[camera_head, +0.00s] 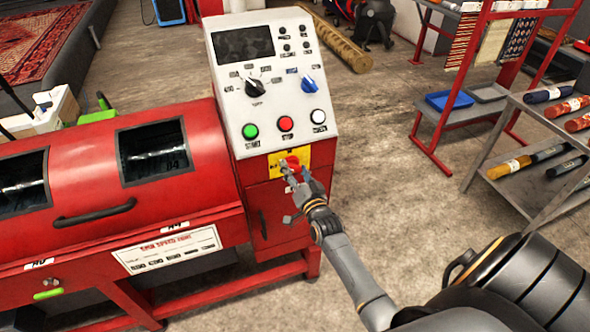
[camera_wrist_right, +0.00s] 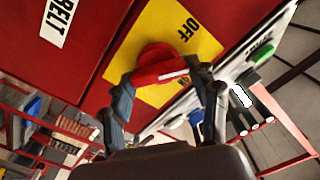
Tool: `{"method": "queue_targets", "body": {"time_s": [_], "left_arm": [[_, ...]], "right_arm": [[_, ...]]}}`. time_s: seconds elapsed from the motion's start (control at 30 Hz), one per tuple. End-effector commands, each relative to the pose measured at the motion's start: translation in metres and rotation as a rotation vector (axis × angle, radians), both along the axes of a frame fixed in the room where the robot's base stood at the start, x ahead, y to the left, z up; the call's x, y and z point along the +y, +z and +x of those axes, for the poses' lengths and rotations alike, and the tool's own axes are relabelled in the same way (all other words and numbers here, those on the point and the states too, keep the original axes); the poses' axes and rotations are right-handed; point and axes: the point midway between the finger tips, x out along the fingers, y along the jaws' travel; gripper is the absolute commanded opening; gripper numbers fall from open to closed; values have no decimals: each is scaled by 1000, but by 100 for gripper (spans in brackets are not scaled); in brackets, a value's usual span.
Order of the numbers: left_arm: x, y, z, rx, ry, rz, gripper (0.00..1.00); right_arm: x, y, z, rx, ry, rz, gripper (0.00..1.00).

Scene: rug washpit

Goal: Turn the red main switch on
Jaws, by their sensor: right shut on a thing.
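The red main switch (camera_head: 294,161) is a rotary knob on a yellow plate (camera_head: 275,158), low on the front of the white and red control cabinet. In the right wrist view the red knob (camera_wrist_right: 158,66) carries a white line on its bar. My right gripper (camera_head: 291,175) is at the plate. In the wrist view its two fingers (camera_wrist_right: 165,88) stand on either side of the knob's bar, shut on it. My left gripper is out of view.
The control panel (camera_head: 235,100) above has black and blue selector knobs and green, red and white buttons. A red machine drum (camera_head: 95,190) stands left. A grey shelf with rolls (camera_head: 515,165) is at right. The concrete floor (camera_head: 390,130) between is clear.

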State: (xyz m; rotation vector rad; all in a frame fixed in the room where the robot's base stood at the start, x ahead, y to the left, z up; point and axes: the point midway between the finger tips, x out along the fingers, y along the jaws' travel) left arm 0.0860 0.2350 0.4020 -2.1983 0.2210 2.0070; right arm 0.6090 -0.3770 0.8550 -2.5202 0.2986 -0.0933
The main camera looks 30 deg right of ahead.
Motion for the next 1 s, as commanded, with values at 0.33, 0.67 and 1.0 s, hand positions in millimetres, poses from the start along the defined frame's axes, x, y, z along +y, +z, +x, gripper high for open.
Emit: {"method": "queue_targets", "body": {"time_s": [0.33,0.67,1.0], "left_arm": [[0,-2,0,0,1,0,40],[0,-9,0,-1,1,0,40],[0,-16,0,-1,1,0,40]], "right_arm": [[-1,-2,0,-77,0,322,29],[-1,-4,-1,-148,1,619,29],[-2,-5,-1,-203,-1,846,29]]}}
